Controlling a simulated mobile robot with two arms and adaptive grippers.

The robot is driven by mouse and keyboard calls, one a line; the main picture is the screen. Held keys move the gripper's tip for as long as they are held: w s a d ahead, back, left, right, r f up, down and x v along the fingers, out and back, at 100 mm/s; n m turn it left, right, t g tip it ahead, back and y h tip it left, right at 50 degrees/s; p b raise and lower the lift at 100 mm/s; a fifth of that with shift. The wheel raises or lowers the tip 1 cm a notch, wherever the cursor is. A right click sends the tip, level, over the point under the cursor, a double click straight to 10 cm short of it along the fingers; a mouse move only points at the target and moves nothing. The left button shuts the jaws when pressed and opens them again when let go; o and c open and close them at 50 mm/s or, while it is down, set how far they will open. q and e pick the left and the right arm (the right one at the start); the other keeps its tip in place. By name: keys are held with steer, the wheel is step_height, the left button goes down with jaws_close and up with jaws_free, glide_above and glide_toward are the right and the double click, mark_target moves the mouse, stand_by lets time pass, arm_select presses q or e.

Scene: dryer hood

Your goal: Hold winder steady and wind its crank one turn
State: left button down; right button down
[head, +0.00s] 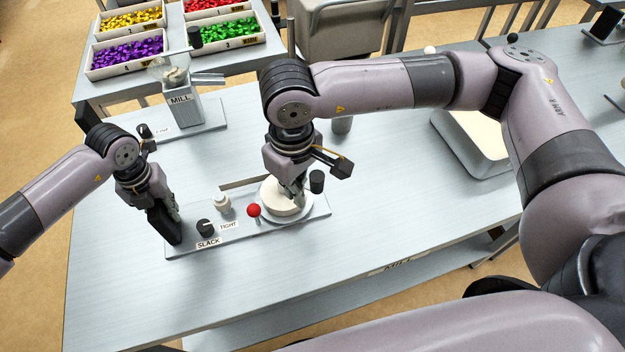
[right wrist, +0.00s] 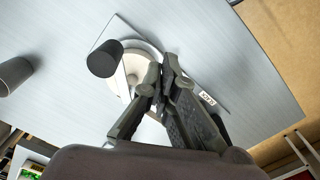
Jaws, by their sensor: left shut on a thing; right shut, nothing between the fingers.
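The winder is a grey base plate (head: 245,232) on the table, with a white round drum (head: 284,203) at its right end. Its crank has an upright black handle (head: 317,181) by the drum's right edge; the handle shows in the right wrist view (right wrist: 105,58). A black dial (head: 206,228), a white knob (head: 222,203) and a red ball (head: 254,210) sit left of the drum. My left gripper (head: 172,232) is shut on the winder's left end; the gripped part is mostly hidden. My right gripper (head: 300,198) is shut and empty over the drum, beside the crank handle and apart from it.
A mill (head: 183,105) stands behind the winder at the left. A grey cup (head: 342,124) stands behind the drum. A pale tray (head: 470,145) lies at the right. Bins of coloured pieces (head: 128,52) are at the back left. The table's front is clear.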

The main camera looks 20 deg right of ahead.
steer(key=shift+f, duration=1.45)
steer(key=d+n, duration=0.1)
steer(key=n, duration=0.1)
steer(key=w+d+n, duration=0.1)
steer(key=d+n, duration=0.1)
stand_by(0.6)
steer(key=shift+s+a, duration=0.1)
step_height(320, 180, up, 7)
steer(key=a, duration=0.2)
steer(key=shift+s, duration=0.3)
stand_by(0.6)
steer(key=shift+r, duration=0.1)
